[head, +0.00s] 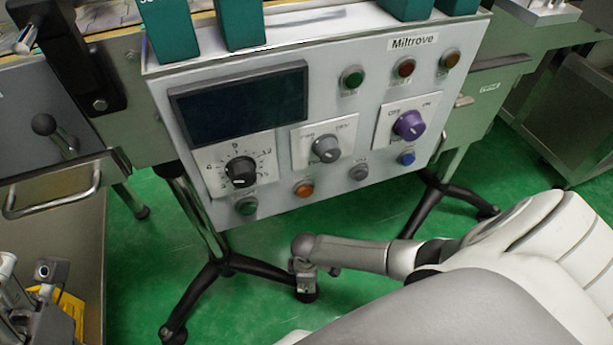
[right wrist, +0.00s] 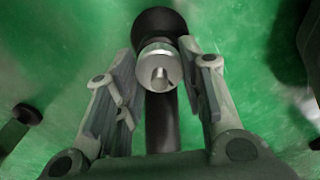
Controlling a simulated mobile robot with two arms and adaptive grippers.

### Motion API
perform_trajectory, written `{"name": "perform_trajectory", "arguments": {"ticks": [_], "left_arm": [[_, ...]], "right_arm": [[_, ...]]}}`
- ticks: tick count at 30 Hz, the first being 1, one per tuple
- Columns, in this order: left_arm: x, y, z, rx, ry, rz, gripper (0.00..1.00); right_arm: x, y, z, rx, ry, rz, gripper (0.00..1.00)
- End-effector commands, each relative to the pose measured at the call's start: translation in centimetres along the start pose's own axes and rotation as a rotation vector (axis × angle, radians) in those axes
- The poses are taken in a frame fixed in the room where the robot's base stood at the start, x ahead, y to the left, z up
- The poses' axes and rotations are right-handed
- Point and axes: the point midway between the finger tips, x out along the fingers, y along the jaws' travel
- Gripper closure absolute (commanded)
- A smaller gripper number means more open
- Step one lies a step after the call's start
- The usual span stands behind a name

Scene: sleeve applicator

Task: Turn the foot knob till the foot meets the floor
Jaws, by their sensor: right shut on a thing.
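The control-box stand (head: 222,262) has black splayed legs on the green floor. At the end of its front leg is a dark foot (head: 307,295). My right gripper (head: 304,268) reaches down to this leg end and is shut on the foot knob. In the right wrist view the knob (right wrist: 160,66) is a silver cylinder with a notch in its face, between the two fingers (right wrist: 163,85). A dark round end (right wrist: 158,20) shows behind it. I cannot tell whether the foot touches the floor.
The grey control panel (head: 285,160), labelled Miltrove, with knobs and buttons, stands above my right forearm. A steel cabinet (head: 570,110) is at the right. Green floor lies open around the legs.

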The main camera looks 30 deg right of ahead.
Motion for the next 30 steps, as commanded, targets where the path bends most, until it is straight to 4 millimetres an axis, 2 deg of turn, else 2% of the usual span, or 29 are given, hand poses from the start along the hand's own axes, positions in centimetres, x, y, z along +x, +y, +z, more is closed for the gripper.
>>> {"name": "perform_trajectory", "arguments": {"ticks": [2,9,18,19,23,24,30], "left_arm": [[-0.2,-0.1,-0.1,-0.003,-0.044,-0.015,0.42],[0.8,0.0,-0.4,-0.004,-0.048,-0.017,0.42],[0.7,0.0,-0.4,-0.005,-0.047,-0.017,0.42],[0.7,0.0,-0.4,-0.005,-0.047,-0.017,0.42],[0.7,0.0,-0.4,-0.005,-0.048,-0.017,0.42],[0.7,0.0,-0.4,-0.005,-0.048,-0.017,0.42],[0.7,0.0,-0.4,-0.005,-0.048,-0.017,0.42]], "right_arm": [[-0.5,-0.1,0.0,0.063,0.000,-0.002,0.87],[-0.2,0.0,0.0,0.226,-0.001,0.000,0.87],[0.0,0.0,0.1,0.237,-0.001,0.001,0.87],[0.0,0.0,0.1,0.236,-0.001,0.001,0.62],[0.0,0.0,0.1,0.236,-0.001,0.001,0.45],[0.0,0.0,0.1,0.236,-0.001,0.001,0.42],[0.0,0.0,0.1,0.235,-0.001,0.001,0.42]]}}
